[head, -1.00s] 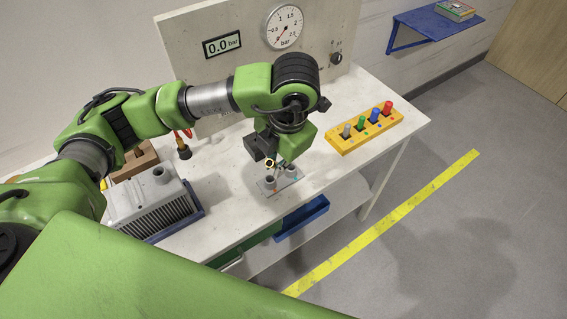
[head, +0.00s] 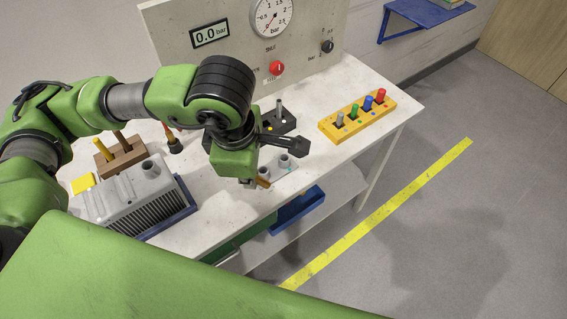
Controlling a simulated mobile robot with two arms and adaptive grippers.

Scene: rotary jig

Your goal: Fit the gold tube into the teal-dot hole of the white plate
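The white plate (head: 276,179) lies near the table's front edge with two grey collars on it. A teal dot (head: 290,170) shows beside the right collar (head: 284,160). A gold-brown piece (head: 264,183), apparently the gold tube, shows low by the left collar (head: 263,171); I cannot tell whether it stands in a hole or lies against the plate. My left gripper (head: 274,163) is above and behind the plate. One dark finger stretches out to the right, spread wide; the other is mostly hidden behind the green wrist. My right gripper is not in view.
A yellow rack (head: 335,133) with several coloured pegs stands right. A black block (head: 287,128) with a grey post is behind the gripper. A grey ribbed housing (head: 125,190) and a wooden block (head: 122,160) stand left. A gauge panel (head: 180,60) rises behind.

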